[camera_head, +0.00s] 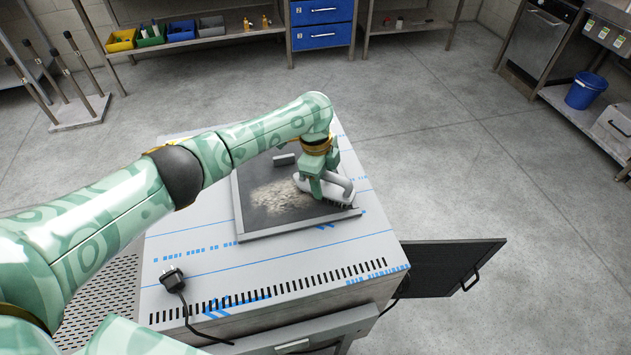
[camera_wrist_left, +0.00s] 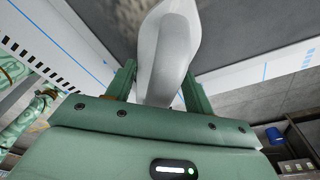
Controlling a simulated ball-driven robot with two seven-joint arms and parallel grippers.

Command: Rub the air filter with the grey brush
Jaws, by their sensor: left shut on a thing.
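The air filter (camera_head: 255,213) is a dark flat panel in a thin grey frame, lying on top of the steel appliance. A pale dusty patch (camera_head: 280,196) covers part of its middle. My left gripper (camera_head: 323,187) is shut on the grey brush (camera_head: 340,191), over the right part of the filter. The brush's dark bristles face down at the filter; I cannot tell for sure whether they touch. In the left wrist view the brush handle (camera_wrist_left: 166,55) sits between the two fingers. My right gripper is not in view.
The appliance top (camera_head: 190,245) has blue-printed film and a black plug (camera_head: 172,279) with its cord near the front left. A dark door (camera_head: 445,268) stands open at the right. Shelves with bins, blue drawers (camera_head: 321,25) and a blue bucket (camera_head: 585,91) are far off.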

